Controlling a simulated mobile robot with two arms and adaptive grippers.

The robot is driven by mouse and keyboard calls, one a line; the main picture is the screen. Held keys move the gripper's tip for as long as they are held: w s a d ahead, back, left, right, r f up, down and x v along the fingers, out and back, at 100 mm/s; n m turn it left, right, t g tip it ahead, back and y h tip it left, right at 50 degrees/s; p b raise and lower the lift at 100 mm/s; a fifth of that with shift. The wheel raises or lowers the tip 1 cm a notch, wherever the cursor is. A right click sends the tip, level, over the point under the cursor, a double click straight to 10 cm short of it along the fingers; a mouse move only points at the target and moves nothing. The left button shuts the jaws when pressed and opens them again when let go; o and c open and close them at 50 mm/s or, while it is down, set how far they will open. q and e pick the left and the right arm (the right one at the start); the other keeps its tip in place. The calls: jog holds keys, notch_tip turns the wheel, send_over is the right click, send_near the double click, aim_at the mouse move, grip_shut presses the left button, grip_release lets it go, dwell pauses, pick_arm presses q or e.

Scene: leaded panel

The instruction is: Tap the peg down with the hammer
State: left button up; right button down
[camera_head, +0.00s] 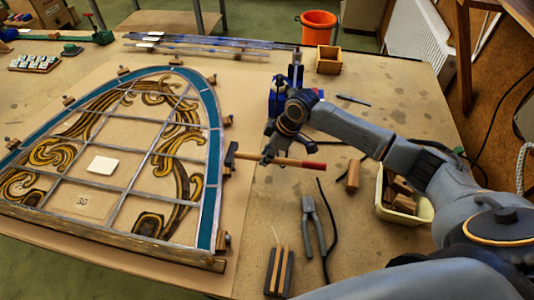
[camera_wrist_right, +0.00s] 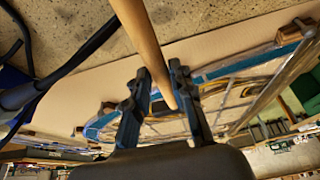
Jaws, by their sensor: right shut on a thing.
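My right gripper (camera_head: 268,154) is over the bench, just right of the leaded panel (camera_head: 208,200). It is shut on the wooden handle of the hammer (camera_head: 292,162), near the dark head (camera_head: 231,157). The handle lies roughly level and ends in a red grip at the right. In the right wrist view the pale handle (camera_wrist_right: 142,38) runs between the fingers of the right gripper (camera_wrist_right: 160,78). The head is beside the panel's right edge, close to a small brown peg (camera_head: 226,171); I cannot tell whether they touch. My left gripper is not in view.
Other brown pegs stand around the panel, one above the hammer head (camera_head: 228,121). Pliers (camera_head: 313,225), a dark cable, a wooden cylinder (camera_head: 353,175) and a slotted block (camera_head: 279,270) lie to the right.

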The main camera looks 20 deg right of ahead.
jog(key=shift+r, duration=0.1)
notch_tip(320, 180, up, 3)
jog(key=p, duration=0.3)
jog(key=shift+r+p, duration=0.4)
jog(key=shift+r, duration=0.55)
